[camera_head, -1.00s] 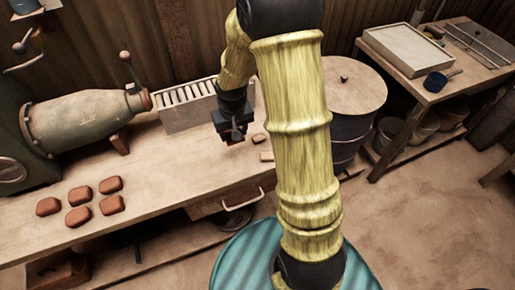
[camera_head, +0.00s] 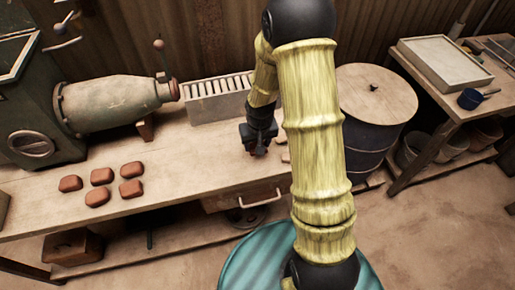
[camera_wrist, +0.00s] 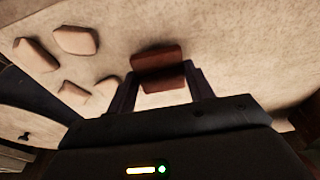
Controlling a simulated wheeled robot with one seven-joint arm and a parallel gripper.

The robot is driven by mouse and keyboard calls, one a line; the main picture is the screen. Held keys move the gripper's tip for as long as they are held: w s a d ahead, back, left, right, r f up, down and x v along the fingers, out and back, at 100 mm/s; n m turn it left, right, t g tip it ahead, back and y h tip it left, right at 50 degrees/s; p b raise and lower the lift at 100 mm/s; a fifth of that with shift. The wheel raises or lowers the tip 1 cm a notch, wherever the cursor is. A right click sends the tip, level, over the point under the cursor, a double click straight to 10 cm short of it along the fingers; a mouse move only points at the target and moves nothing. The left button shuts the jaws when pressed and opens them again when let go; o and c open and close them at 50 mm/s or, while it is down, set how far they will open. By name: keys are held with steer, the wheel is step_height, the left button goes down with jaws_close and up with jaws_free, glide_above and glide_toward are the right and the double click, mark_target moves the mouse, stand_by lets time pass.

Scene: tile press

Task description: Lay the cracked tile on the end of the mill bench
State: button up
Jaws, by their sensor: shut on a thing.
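My gripper (camera_head: 259,150) is low over the right end of the mill bench (camera_head: 185,160), in front of the slotted rack. In the wrist view my gripper (camera_wrist: 160,80) is shut on a reddish-brown tile (camera_wrist: 157,60), with one finger at each side. A dark line runs across this tile. It is close above the bench top or touching it; I cannot tell which. In the head view the tile is mostly hidden by the gripper.
Several pale pieces (camera_wrist: 76,40) lie on the bench near the gripper. Several reddish tiles (camera_head: 131,188) lie further left. The slotted rack (camera_head: 215,107) stands behind, and a lidded drum (camera_head: 376,95) stands right of the bench. Bench between gripper and reddish tiles is clear.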

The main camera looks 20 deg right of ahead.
steer(key=shift+f, duration=1.55)
steer(key=shift+f, duration=0.15)
steer(key=o, duration=1)
step_height(320, 180, up, 12)
steer(key=s+p, duration=0.1)
steer(key=shift+s, duration=0.4)
